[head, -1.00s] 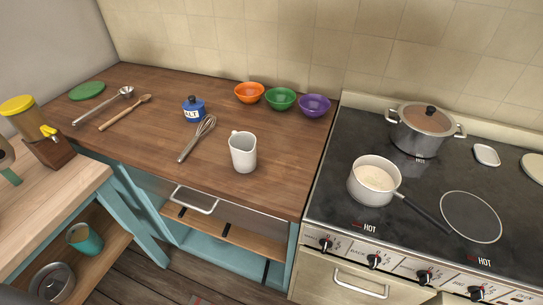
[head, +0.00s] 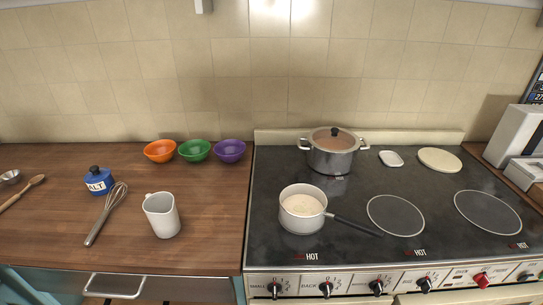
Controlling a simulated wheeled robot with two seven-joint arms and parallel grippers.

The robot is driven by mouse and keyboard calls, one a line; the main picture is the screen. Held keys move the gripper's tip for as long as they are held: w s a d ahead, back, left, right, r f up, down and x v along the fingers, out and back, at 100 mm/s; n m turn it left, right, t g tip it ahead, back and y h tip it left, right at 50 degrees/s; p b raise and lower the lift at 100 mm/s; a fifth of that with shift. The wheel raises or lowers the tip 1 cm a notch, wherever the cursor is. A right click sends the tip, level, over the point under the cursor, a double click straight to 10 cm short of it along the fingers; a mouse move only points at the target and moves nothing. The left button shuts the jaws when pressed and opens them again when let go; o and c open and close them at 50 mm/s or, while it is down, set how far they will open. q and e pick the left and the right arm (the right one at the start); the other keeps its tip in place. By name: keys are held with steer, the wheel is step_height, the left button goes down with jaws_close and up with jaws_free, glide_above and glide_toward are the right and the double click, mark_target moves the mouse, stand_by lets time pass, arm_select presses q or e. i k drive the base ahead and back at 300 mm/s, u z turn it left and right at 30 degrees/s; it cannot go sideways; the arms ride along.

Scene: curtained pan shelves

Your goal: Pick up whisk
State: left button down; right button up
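The whisk (head: 107,211) lies on the wooden counter (head: 205,222) at the left of the head view. Its wire head points away toward the back and its grey handle points to the front left. It lies between the blue salt jar (head: 98,181) behind it and the white pitcher (head: 162,216) to its right, and looks apart from the pitcher. Neither of my grippers shows in this view.
Orange (head: 160,151), green (head: 195,151) and purple (head: 230,151) bowls stand at the back of the counter. A wooden spoon (head: 22,192) lies far left. The stove (head: 345,254) at right, marked hot, holds a saucepan (head: 303,209) and a lidded pot (head: 333,152).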

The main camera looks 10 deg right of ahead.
mark_target(95, 230)
steer(key=u, duration=0.95)
steer(key=i, duration=0.6)
steer(key=z, duration=0.05)
